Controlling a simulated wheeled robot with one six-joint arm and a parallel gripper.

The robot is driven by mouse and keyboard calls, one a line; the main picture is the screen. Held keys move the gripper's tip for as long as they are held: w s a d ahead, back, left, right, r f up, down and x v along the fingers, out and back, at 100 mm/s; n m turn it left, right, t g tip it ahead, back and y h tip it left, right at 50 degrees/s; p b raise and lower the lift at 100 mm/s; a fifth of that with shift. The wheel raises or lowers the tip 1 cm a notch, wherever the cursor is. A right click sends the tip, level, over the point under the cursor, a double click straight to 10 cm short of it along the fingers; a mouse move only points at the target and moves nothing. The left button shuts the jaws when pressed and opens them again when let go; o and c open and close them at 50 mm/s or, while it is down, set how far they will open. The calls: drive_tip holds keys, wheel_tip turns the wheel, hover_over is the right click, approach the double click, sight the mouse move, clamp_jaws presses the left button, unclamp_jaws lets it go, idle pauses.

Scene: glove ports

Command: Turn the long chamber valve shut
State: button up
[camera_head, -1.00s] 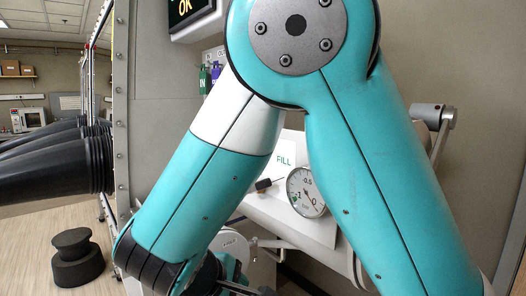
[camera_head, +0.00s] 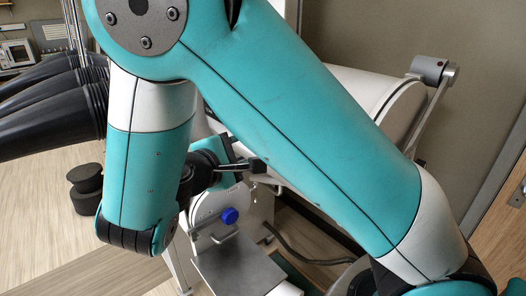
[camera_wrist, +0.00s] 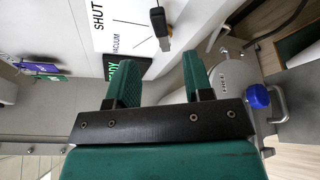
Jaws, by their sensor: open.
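A lever handle (camera_wrist: 160,25), black with an orange-brown part, stands out from a white panel in the wrist view. It is beside a white label plate (camera_wrist: 120,25) reading SHUT and VACUUM. I take it for the long chamber valve; its pivot is not clear to see. My gripper (camera_wrist: 160,70) is open, its two dark green fingers apart and empty. The handle appears beyond the fingertips, between them in the picture, and not held. In the head view my own arm hides much of the panel, and the fingers cannot be made out clearly.
A blue knob (camera_head: 229,215) stands above a grey metal plate (camera_head: 238,268); the knob also shows in the wrist view (camera_wrist: 257,97). A white cylindrical chamber (camera_head: 350,85) with a bracket lies behind my arm. Black glove sleeves (camera_head: 55,105) stick out at left.

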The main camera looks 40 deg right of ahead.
drive_tip(key=x, duration=0.9)
drive_tip(key=shift+d+p, duration=0.3)
drive_tip(key=shift+d, duration=0.1)
drive_tip(key=shift+w+d+f, duration=0.15)
drive_tip(key=shift+w+d, duration=0.1)
drive_tip(key=shift+d, duration=0.1)
clamp_jaws()
